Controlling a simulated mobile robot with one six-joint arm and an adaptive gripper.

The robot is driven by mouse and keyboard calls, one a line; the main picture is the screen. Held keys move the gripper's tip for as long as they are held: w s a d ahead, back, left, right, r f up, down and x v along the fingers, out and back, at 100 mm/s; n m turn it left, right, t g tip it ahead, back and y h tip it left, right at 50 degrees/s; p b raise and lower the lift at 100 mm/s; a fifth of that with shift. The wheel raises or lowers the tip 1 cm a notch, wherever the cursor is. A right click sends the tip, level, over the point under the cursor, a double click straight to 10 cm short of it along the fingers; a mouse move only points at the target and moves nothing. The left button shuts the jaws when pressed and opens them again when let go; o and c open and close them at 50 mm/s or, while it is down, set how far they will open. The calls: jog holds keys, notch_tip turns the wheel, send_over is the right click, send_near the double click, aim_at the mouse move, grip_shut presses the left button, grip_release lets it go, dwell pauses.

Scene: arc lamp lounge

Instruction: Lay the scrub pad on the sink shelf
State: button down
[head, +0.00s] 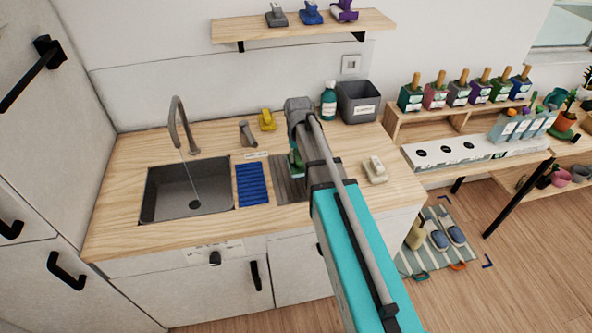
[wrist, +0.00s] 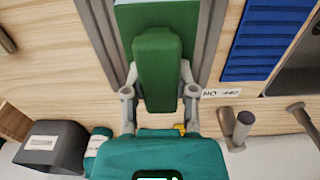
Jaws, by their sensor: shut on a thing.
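The green scrub pad (wrist: 157,68) has a raised grip with a wider, paler base beyond it in the wrist view. My gripper (wrist: 158,80) is shut on that grip, one finger on each side. In the head view the green pad (head: 296,164) is mostly hidden by my arm, at the grey ribbed drainboard (head: 283,190). I cannot tell whether it touches the board. A wooden wall shelf (head: 230,31) above the counter carries grey, blue and purple pieces with grips. I see no readable label naming it the sink shelf.
The sink (head: 160,205) has running water, with a blue ribbed mat (head: 252,184) beside it. A yellow piece (head: 267,120), a pale piece (head: 375,170), a teal bottle (head: 328,101) and a dark bin (head: 358,103) stand on the counter.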

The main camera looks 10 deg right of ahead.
jog(key=shift+w+d+f+b, duration=0.2)
jog(key=shift+w+f+b, duration=0.2)
jog(key=shift+w+f, duration=0.15)
jog(key=shift+w+d+f+b, duration=0.15)
jog(key=shift+w+f+b, duration=0.25)
jog(key=shift+f, duration=0.25)
jog(key=shift+w+d+f+b, duration=0.1)
jog(key=shift+w+f+b, duration=0.2)
jog(key=shift+f+b, duration=1.7)
jog(key=shift+f, duration=0.15)
jog(key=shift+c, duration=2.1)
grip_release()
jog(key=shift+r, duration=0.25)
notch_tip(320, 180, up, 12)
jog(key=p, duration=1.2)
